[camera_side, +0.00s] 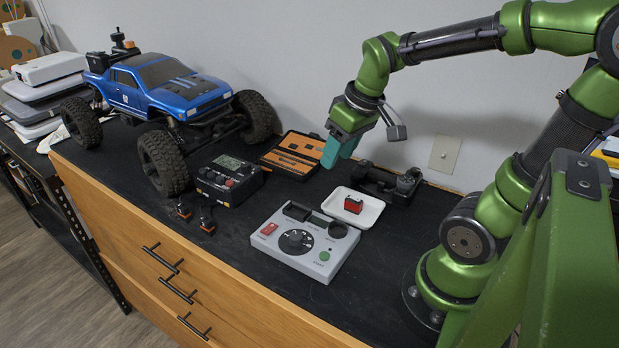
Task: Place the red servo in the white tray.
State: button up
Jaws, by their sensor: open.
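The red servo (353,205), a small red and dark block, lies inside the white tray (373,217), resting toward its middle. The tray is a shallow dish with rounded corners on the black worktop, just behind the grey control box. My gripper (338,158) has teal fingers pointing down. It is open, above and to the left of the tray, and apart from the servo. Nothing shows between its fingers, though the gap between them is hard to see from this side.
The grey control box (288,262) with a dial stands in front of the tray. A black device (398,184) sits behind it. An open tool case (291,160), a black charger (229,178) and a blue crawler (172,88) stand left. Bare worktop lies right of the control box.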

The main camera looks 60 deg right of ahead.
jog(key=s+a+r+m+t+y, duration=0.1)
jog(key=s+a+r+m+t, duration=0.1)
jog(key=a, duration=0.7)
notch_tip(320, 180, up, 2)
jog(key=shift+s+r+t+y, duration=0.1)
jog(key=shift+s+t+y, duration=0.3)
jog(key=shift+s+t, duration=0.25)
